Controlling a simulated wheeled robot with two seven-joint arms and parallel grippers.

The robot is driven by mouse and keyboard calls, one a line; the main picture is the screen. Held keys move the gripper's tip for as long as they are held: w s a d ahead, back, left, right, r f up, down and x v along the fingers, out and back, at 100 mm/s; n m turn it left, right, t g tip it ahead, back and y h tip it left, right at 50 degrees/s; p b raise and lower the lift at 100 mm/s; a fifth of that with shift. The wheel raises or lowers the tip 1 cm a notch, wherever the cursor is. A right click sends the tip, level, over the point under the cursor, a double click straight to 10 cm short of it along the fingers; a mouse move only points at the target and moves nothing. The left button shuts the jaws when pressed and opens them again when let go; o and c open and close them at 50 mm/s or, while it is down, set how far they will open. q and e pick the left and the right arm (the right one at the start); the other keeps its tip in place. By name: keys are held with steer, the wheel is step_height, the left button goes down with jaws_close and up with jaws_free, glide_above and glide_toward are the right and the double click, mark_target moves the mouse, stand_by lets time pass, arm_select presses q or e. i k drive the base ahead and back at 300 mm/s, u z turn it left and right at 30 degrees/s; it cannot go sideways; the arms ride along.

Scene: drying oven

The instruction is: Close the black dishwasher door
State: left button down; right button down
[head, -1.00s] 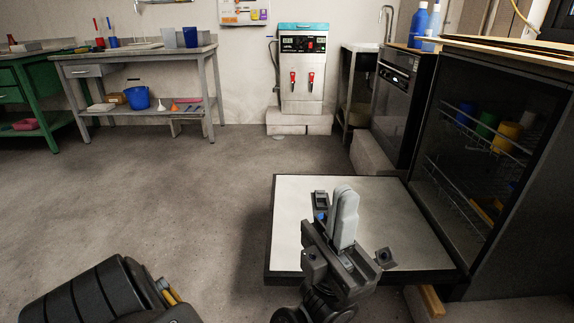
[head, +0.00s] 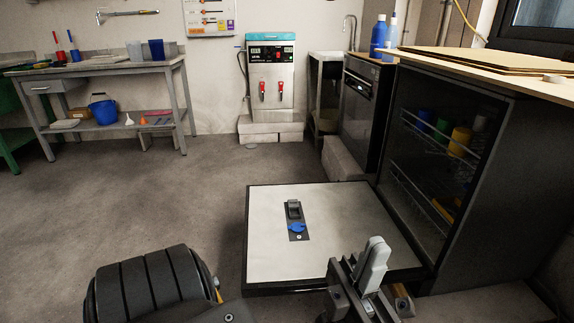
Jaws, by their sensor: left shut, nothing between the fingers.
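The black dishwasher (head: 490,190) stands at the right with its front open. Its door (head: 338,245) is folded down, roughly flat, with the pale inner face up and a dark rim. A dispenser with a blue cap (head: 296,226) sits on that face. My left gripper (head: 376,250) is shut and empty, with its pale fingers pointing up. It shows in front of the door's near right part and hides some of its near edge. I cannot tell whether it touches the door. My right gripper is not in view.
Racks with colored cups (head: 459,141) are inside the dishwasher. A second dark appliance (head: 357,114) stands beyond it. A workbench (head: 100,70) is at the back left, and a water boiler (head: 271,80) at the back wall. The floor (head: 130,200) left of the door is clear.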

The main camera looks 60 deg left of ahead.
mark_target(340, 218)
steer(key=z, duration=1.55)
steer(key=k, duration=1.4)
steer(key=u, duration=1.85)
steer(key=i, duration=0.5)
steer(key=z, duration=0.05)
